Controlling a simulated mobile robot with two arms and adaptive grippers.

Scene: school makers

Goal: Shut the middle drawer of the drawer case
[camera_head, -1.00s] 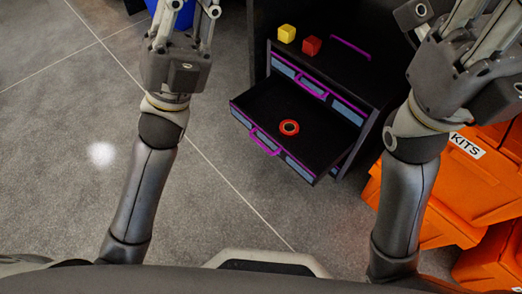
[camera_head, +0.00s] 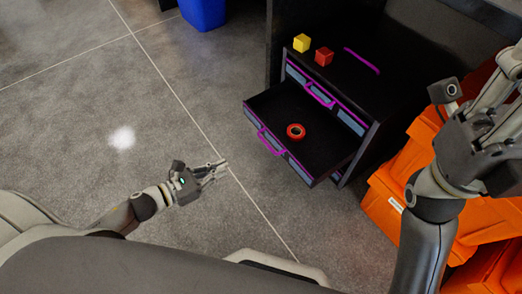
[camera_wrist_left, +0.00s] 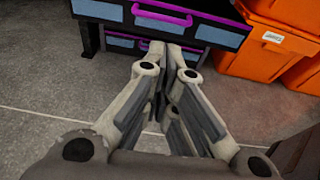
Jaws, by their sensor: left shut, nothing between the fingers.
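The black drawer case (camera_head: 345,85) with purple trim stands at the upper middle right of the head view. Its middle drawer (camera_head: 335,150) is pulled well out, with a purple handle (camera_head: 271,142) on its front. A red ring (camera_head: 296,131) lies inside the drawer. My left gripper (camera_head: 222,168) is shut and empty, apart from the drawer, in front of it and to its left. In the left wrist view the drawer handle (camera_wrist_left: 162,14) shows beyond the fingers. My right gripper (camera_head: 508,110) is raised at the right, above the orange boxes; its fingertips are partly hard to make out.
A yellow cube (camera_head: 301,42) and a red cube (camera_head: 324,56) sit on top of the case. Orange boxes (camera_head: 385,205) stand right of the case. A blue bin (camera_head: 203,12) is at the back. The grey floor left of the drawer is clear.

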